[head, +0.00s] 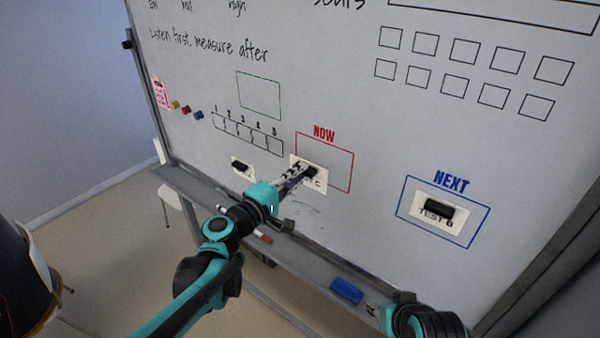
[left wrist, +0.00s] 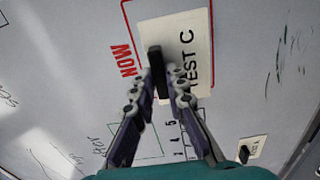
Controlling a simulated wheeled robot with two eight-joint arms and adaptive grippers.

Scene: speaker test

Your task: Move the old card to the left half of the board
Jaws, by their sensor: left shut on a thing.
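The white card marked TEST C (left wrist: 200,68) has a black magnet grip (left wrist: 154,62). In the head view this card (head: 320,185) lies at the lower left of the red NOW frame (head: 352,172), across its left edge. My left gripper (head: 302,173) is shut on the black grip, and its fingers hide part of the card. In the left wrist view, the fingers (left wrist: 163,82) stand on both sides of the grip. The whiteboard (head: 345,100) fills most of the head view. My right gripper's fingers are not seen; only part of my right arm shows at lower right.
A TEST B card (head: 455,226) sits in the blue NEXT frame (head: 402,207). A smaller card with a black grip (head: 240,166) is left of my gripper. The tray (head: 310,268) holds a red marker (head: 263,238) and a blue eraser (head: 346,291). Coloured magnets (head: 187,110) are at far left.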

